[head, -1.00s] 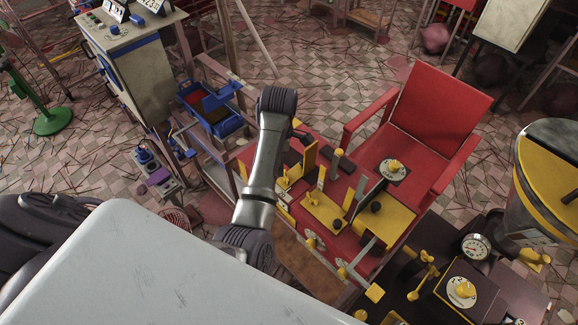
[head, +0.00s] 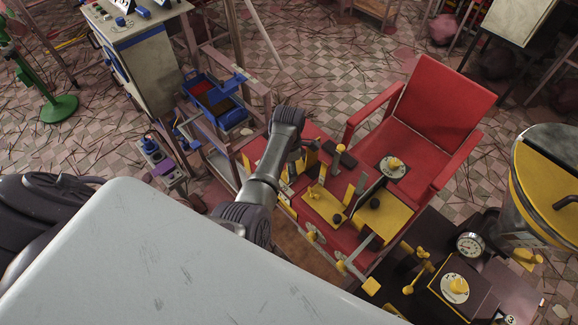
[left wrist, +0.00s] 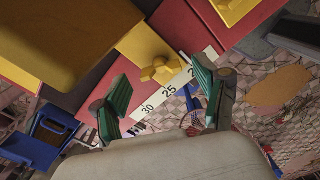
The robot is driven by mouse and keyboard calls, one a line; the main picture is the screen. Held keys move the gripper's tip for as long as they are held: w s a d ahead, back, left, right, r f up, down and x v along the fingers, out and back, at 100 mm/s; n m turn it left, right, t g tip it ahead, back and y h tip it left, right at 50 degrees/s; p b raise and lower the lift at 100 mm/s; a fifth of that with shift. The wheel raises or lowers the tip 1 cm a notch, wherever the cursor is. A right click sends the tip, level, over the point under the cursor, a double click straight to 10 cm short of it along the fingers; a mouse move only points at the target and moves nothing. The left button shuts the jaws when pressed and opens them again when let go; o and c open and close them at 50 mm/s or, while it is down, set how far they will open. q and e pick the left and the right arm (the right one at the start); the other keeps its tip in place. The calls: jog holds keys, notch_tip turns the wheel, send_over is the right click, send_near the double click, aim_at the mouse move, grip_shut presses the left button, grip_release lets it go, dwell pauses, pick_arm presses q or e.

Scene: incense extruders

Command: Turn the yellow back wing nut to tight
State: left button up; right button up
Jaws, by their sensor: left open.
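In the left wrist view, a yellow wing nut (left wrist: 160,70) sits beside a white scale strip (left wrist: 168,92) marked 25 and 30, at the edge of a yellow block. My left gripper (left wrist: 162,93) is open, its two green-padded fingers apart on either side of the nut in the picture. I see no finger clearly touching it. I cannot tell from this view whether it is the back one. In the head view, my left arm reaches over the red machine (head: 362,238); its fingers are not clearly seen there. My right gripper is not in view.
Yellow plates and posts crowd the red machine. A red chair-like frame (head: 443,100) stands behind it. A dial with a yellow knob (head: 457,286) is at the lower right, near a gauge (head: 470,244). A blue bin (head: 215,100) is at the left.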

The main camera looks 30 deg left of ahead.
pick_arm(q)
jog(key=shift+f, duration=0.65)
jog(key=c, duration=1.2)
jog(key=shift+o, duration=0.2)
